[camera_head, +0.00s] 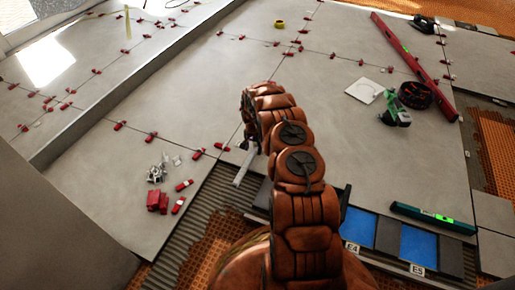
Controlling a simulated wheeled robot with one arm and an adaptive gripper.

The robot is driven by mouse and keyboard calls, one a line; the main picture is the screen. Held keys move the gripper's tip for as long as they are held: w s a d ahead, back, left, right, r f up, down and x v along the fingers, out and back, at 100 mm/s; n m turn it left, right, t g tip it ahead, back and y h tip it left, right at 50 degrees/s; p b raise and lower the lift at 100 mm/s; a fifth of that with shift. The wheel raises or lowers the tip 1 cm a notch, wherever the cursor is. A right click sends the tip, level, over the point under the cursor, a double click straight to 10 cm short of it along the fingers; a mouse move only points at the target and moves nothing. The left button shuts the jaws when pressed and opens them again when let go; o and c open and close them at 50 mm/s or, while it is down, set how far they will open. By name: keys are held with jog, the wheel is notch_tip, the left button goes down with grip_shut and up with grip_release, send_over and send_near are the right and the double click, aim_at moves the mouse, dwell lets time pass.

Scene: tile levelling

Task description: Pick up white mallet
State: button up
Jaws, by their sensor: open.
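No clear white mallet shows in the head view. A pale grey, slim bar (244,167) lies on the floor just left of my arm, near the edge of the tiles. I cannot tell whether it is part of the mallet. My gripper (246,141) is mostly hidden behind my own brown arm links, at the far end of the arm, close above the pale bar. Only a small dark part of it shows, and I see nothing held in it. The floor behind my arm is hidden.
Red clips (157,201) and small metal pieces (155,173) lie at left. At right are a green tool (396,113), a black coil (415,95), a white square (365,90), a long red level (413,63) and a teal level (433,218). Large grey tiles (200,90) are mostly clear.

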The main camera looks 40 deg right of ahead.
aim_at(253, 151)
notch_tip(253, 151, down, 4)
jog(key=shift+r+b, duration=0.1)
jog(key=shift+b, duration=0.65)
jog(key=shift+r, duration=0.1)
grip_shut()
jog(key=shift+d, duration=0.1)
